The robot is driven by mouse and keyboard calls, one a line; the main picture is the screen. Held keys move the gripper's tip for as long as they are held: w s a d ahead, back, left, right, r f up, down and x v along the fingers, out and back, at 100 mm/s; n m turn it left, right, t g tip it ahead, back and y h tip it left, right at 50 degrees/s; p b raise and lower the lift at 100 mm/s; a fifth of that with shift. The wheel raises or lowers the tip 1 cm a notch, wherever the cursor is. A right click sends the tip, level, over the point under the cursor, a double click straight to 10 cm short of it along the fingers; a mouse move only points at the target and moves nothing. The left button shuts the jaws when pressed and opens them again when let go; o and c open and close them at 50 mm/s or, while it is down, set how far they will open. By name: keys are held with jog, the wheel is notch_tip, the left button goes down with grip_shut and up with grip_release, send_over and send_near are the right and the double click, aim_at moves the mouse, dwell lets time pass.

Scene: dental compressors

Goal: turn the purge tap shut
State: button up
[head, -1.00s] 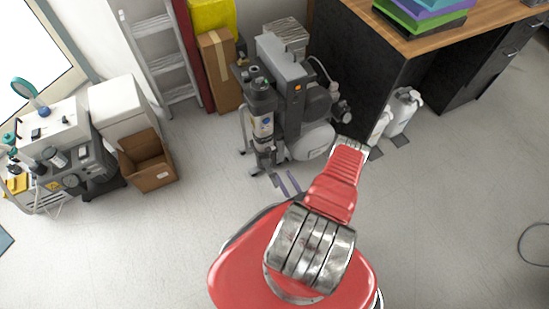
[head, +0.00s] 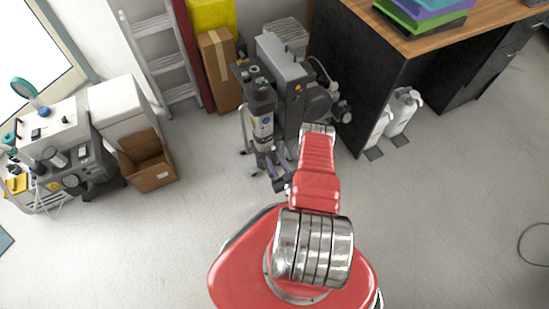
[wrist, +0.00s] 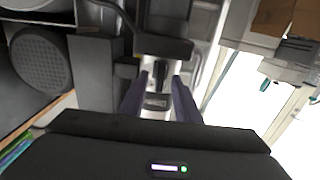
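The grey compressor unit (head: 285,70) stands on the floor near the desk, with an upright cylinder (head: 262,122) at its front. My gripper (head: 273,163) is low at the foot of this cylinder, partly hidden by my arm. In the wrist view my gripper's two purple-grey fingers (wrist: 159,85) are apart, with a pale column and small dark fittings (wrist: 157,101) seen between them. I cannot tell which fitting is the purge tap, nor whether a finger touches it. The tap cannot be made out in the head view.
A desk with a black side panel (head: 362,80) stands right of the compressor, with white bottles (head: 401,110) beside it. An open cardboard box (head: 148,160) and a ladder (head: 160,55) are to the left. The floor in front is clear.

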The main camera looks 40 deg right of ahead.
jog(key=shift+w+d, duration=0.1)
jog(key=shift+w, duration=0.3)
